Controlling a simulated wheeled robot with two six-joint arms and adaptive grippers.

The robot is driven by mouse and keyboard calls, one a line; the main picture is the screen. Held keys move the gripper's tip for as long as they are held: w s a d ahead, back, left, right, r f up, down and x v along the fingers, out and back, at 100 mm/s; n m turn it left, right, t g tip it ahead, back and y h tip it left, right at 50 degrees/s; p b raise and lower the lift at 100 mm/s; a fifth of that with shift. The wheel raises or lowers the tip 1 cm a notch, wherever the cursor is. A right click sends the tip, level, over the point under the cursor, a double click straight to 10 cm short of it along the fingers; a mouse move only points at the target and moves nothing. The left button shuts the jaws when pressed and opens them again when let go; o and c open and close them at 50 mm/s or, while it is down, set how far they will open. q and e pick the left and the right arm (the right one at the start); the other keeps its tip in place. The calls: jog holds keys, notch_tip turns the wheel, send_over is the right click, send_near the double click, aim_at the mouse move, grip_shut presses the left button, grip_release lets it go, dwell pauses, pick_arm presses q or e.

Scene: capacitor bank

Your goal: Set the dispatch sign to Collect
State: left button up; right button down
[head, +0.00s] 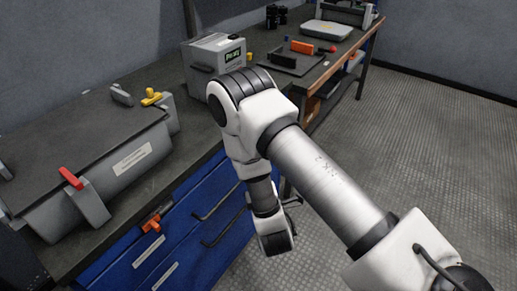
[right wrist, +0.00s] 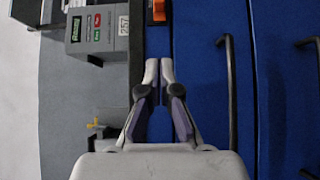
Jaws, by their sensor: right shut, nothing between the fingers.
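No sign with a readable "Collect" shows, and I cannot tell which part is the dispatch sign. A grey box with a lit green display (head: 215,62) stands on the bench. An orange piece on a dark mount (right wrist: 158,10) is at the bench edge, beyond the fingertips. My right gripper (right wrist: 158,68) is shut and empty over the front edge, apart from the orange piece. In the head view my right arm hides its fingers.
Blue drawers (right wrist: 205,100) with dark bar handles (right wrist: 232,95) lie right of the gripper. A large grey case with a red lever (head: 70,178) stands on the bench at left, an orange fitting (head: 152,223) below it. The patterned floor (head: 430,120) is clear at right.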

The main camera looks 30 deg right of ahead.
jog(key=x, duration=1)
jog(key=shift+b, duration=0.35)
jog(key=shift+w+d, duration=0.25)
jog(key=shift+d, duration=0.35)
jog(key=shift+w+d, duration=0.3)
jog(key=shift+d, duration=0.25)
jog(key=shift+w+d, duration=0.25)
jog(key=shift+d, duration=0.35)
jog(key=shift+d, duration=0.1)
jog(key=d, duration=0.1)
jog(key=w+d+p, duration=0.1)
jog(key=d, duration=0.1)
jog(key=w+d+p, duration=0.1)
jog(key=shift+d+r, duration=0.2)
jog(key=shift+d, duration=0.2)
